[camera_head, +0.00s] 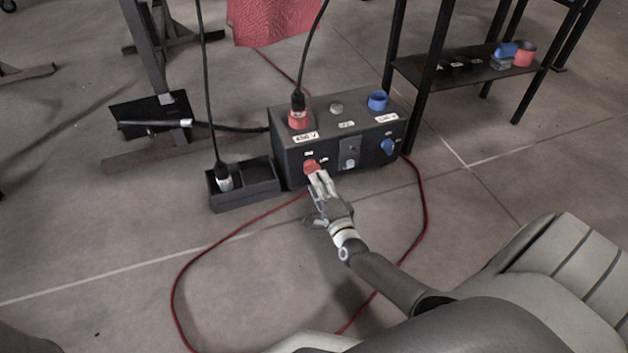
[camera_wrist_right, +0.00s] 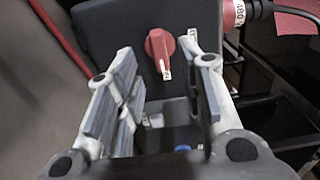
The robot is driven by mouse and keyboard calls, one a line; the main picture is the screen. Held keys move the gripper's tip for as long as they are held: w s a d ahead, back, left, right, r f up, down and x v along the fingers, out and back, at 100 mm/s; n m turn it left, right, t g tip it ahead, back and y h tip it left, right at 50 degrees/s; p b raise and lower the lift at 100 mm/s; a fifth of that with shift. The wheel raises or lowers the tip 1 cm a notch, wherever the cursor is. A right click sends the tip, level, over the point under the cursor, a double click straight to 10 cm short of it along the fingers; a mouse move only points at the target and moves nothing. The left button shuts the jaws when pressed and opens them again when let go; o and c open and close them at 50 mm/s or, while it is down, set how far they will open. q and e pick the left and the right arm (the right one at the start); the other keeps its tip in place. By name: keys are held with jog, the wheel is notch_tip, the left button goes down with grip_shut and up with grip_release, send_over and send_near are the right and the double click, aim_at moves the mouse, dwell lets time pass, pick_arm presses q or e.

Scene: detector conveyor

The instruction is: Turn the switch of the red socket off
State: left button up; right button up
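The red rotary switch (camera_head: 311,166) is on the front face of a dark power box (camera_head: 290,160), below the red socket (camera_head: 298,119). A black plug sits in that socket. In the right wrist view the switch (camera_wrist_right: 159,45) shows as a red knob with a white-marked tip pointing down the picture. The red socket (camera_wrist_right: 233,14) is at the upper right there. My right gripper (camera_wrist_right: 160,62) is open, its fingers on either side of the switch's line; I cannot tell whether they touch it. In the head view the right gripper (camera_head: 318,180) is right at the switch. My left gripper is not in view.
The box also carries a blue socket (camera_head: 377,101), a blue switch (camera_head: 389,146) and a grey switch (camera_head: 349,150). A black tray (camera_head: 262,190) stands at its left. A red cable (camera_head: 424,205) loops on the floor. A dark shelf (camera_head: 465,82) stands behind.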

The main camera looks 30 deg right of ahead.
aim_at(313, 172)
jog(key=b+x, duration=0.1)
jog(key=x, duration=0.3)
jog(key=shift+w+b, duration=0.2)
jog(key=shift+b, duration=0.1)
jog(key=shift+c, duration=0.2)
grip_shut()
